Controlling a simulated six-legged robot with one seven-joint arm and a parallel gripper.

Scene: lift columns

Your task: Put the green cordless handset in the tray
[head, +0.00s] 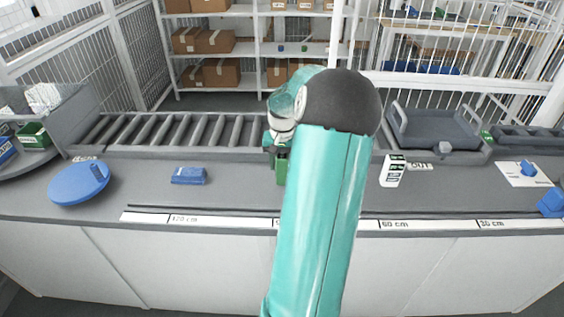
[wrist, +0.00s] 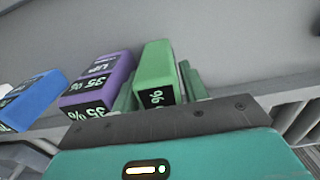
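The green handset (wrist: 156,68), with a dark label reading 96, stands upright in front of my gripper in the wrist view. A green block also shows just below my gripper (head: 280,147) in the head view, partly behind my arm. Green finger-like strips lie on both sides of the handset in the wrist view, close to it; I cannot tell whether they touch it. The grey tray (head: 432,146) is at the back right of the counter, to the right of my gripper and apart from it.
A purple block (wrist: 98,80) marked 35% and a blue block (wrist: 32,98) stand left of the handset. A blue disc (head: 78,184), blue box (head: 188,176) and white label block (head: 392,172) are on the counter. A roller conveyor (head: 175,130) runs behind.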

